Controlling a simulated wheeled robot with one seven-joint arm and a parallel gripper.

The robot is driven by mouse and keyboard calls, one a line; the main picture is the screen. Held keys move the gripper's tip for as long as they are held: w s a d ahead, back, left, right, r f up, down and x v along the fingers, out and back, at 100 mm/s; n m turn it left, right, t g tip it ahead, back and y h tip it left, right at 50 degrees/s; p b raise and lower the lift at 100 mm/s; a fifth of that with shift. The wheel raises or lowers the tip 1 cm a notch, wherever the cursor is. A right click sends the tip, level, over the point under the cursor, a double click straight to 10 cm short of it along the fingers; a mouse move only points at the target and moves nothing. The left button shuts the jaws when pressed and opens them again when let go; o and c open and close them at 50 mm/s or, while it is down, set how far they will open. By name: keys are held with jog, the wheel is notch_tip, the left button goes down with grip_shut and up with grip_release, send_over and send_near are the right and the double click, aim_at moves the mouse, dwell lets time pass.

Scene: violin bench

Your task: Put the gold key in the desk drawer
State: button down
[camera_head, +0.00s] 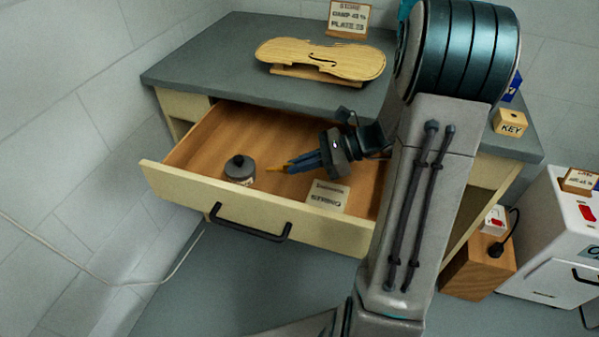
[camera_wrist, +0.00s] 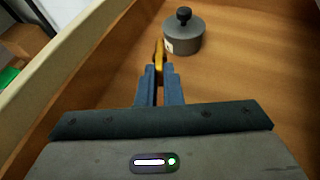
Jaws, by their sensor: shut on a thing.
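The desk drawer (camera_head: 210,150) is pulled open under the desk top. My gripper (camera_head: 290,166) is over the inside of the drawer, pointing left in the head view. Its blue fingers (camera_wrist: 158,80) are shut on the gold key (camera_wrist: 159,52), which sticks out past the fingertips; it shows as a small gold tip (camera_head: 277,168) in the head view. I cannot tell whether the key touches the drawer floor. The part of the key between the fingers is hidden.
In the drawer are a grey knobbed pot (camera_head: 240,169), just beyond the key in the wrist view (camera_wrist: 183,36), and a lettered card (camera_head: 328,195). A violin plate (camera_head: 320,60) lies on the desk (camera_head: 210,62). A box marked KEY (camera_head: 510,123) sits at the desk's right.

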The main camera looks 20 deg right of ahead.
jog(key=shift+f, duration=1.05)
jog(key=shift+f+b, duration=0.35)
jog(key=shift+f, duration=0.25)
jog(key=c, duration=1.6)
grip_release()
jog(key=shift+r, duration=0.3)
jog(key=p+v, duration=0.1)
jog(key=v, duration=0.3)
jog(key=p+v, duration=0.1)
jog(key=v, duration=0.3)
jog(key=p+v, duration=0.1)
jog(key=v, duration=0.3)
jog(key=shift+r, duration=0.3)
